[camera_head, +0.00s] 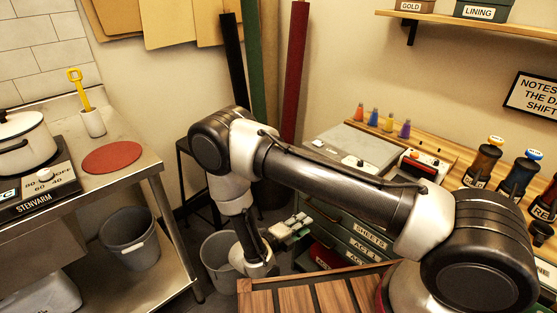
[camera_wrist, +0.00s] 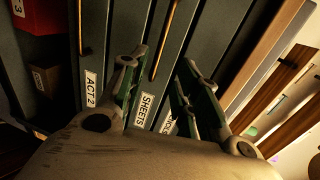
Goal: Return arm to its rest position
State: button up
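My arm stretches across the head view from the lower right to the upper left, then bends down at its elbow. My gripper (camera_head: 304,225) hangs low in front of the dark drawer cabinet (camera_head: 352,243). In the wrist view, the two fingers of my gripper (camera_wrist: 160,88) stand apart, and the drawer fronts show between them. Nothing is held between the fingers.
A grey bin (camera_head: 218,268) stands left of my gripper. A slatted wooden surface (camera_head: 290,298) lies below it. A steel table (camera_head: 128,150) with a red disc (camera_head: 112,157) is at left. Bottles (camera_head: 485,160) stand on the right. Rolls (camera_head: 296,75) lean at the back.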

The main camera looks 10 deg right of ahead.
jog(key=s+d+r+m+g+h, duration=0.2)
jog(key=s+d+r+m+g, duration=0.15)
jog(key=s+d+m, duration=0.45)
jog(key=s+d+r+m+y, duration=0.4)
jog(key=r+m, duration=0.7)
jog(key=r, duration=0.3)
jog(key=s+d+r+m+g+y, duration=0.1)
jog(key=s+d+r+m+y, duration=0.3)
jog(key=r+m, duration=0.8)
jog(key=s+d+r+m+y, duration=0.4)
jog(key=r+m, duration=0.8)
jog(key=r, duration=0.6)
jog(key=s+y, duration=0.1)
jog(key=y, duration=0.1)
jog(key=shift+s+y, duration=0.15)
jog(key=shift+y, duration=0.15)
